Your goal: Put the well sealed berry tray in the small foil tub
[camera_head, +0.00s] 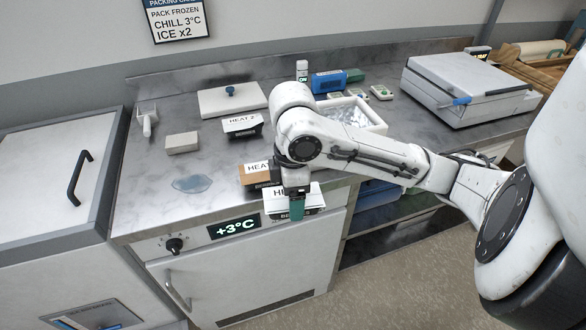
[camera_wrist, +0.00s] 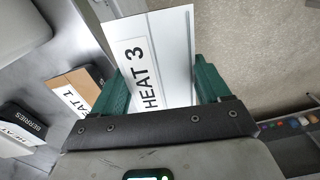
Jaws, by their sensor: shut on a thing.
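My gripper (camera_head: 297,207) has green fingers and is shut on a white-topped tray marked HEAT 3 (camera_head: 276,200), at the front edge of the counter. In the wrist view the fingers (camera_wrist: 161,84) grip opposite sides of that tray (camera_wrist: 168,45). Its dark front carries partly covered lettering. A brown-topped tray marked HEAT 1 (camera_head: 256,172) is just behind it, partly hidden by my arm. A tray marked HEAT 2 (camera_head: 241,123) sits farther back; its side reads BERRIES in the wrist view (camera_wrist: 28,120). A white tub with silvery contents (camera_head: 379,125) is behind my arm, partly hidden. How well each tray is sealed cannot be told.
A grey lidded machine (camera_head: 470,85) stands at the right. A white board (camera_head: 232,99), a beige block (camera_head: 182,143), a scoop (camera_head: 147,120) and a bluish puddle or film (camera_head: 192,184) are on the counter. A blue box (camera_head: 329,81) stands behind the tub. The left front counter is mostly clear.

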